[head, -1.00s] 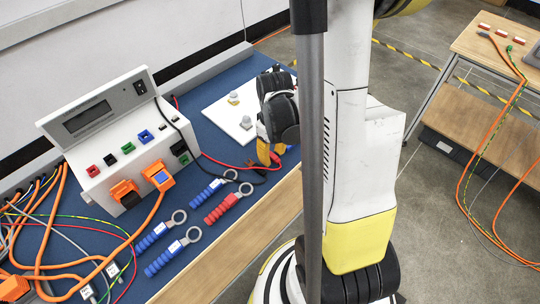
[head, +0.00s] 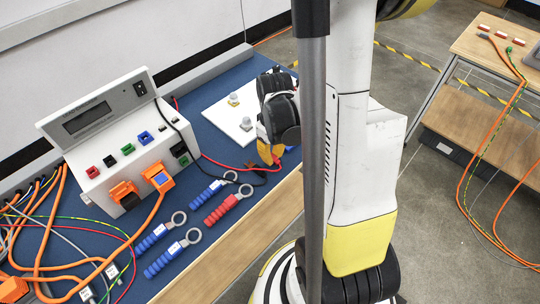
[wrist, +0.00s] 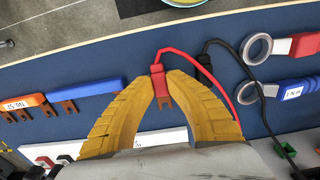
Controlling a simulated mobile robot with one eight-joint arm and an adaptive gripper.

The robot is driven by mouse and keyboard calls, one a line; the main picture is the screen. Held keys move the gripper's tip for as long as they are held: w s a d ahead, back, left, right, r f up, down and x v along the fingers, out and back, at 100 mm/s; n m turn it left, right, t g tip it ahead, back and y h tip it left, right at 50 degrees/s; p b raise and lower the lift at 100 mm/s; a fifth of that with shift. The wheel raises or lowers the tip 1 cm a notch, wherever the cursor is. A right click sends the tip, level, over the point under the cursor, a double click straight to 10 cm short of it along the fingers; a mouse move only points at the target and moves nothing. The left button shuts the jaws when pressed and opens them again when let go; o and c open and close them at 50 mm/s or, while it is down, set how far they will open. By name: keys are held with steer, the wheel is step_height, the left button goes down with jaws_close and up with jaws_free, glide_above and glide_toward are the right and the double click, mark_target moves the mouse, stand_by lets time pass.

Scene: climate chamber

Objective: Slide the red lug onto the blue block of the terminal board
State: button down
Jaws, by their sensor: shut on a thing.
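My gripper (wrist: 163,80) is shut on the red lug (wrist: 159,84), a flat fork-ended piece on a red cable. In the wrist view its prongs point down the picture, between the yellow fingers, and its cable leaves toward the top. In the head view my gripper (head: 272,158) is low over the near side of the blue bench, beside a white board (head: 222,112) with grey posts. In the wrist view a white surface (wrist: 165,138) lies beyond the prongs, apart from them in the picture. I cannot make out a blue block on it; fingers and wrist hide much there.
A black cable (wrist: 222,50) runs close beside the red one. Blue (wrist: 85,88) and orange (wrist: 25,103) fork-ended tools lie left in the wrist view. Red (head: 222,208) and blue (head: 160,235) ring-ended tools lie in front of the white instrument (head: 110,150).

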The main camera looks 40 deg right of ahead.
steer(key=shift+r+p, duration=1.85)
steer(key=shift+r, duration=0.6)
steer(key=shift+r, duration=0.2)
step_height(320, 180, up, 7)
steer(key=p, duration=0.6)
steer(key=w+d+f+b, duration=0.25)
steer(key=w+d, duration=0.55)
steer(key=d, duration=0.5)
steer(key=f+b, duration=0.6)
steer(key=shift+s+a, duration=0.15)
steer(key=shift+a, duration=0.1)
steer(key=shift+f+b, duration=0.3)
steer(key=shift+f, duration=0.05)
steer(key=shift+f, duration=0.25)
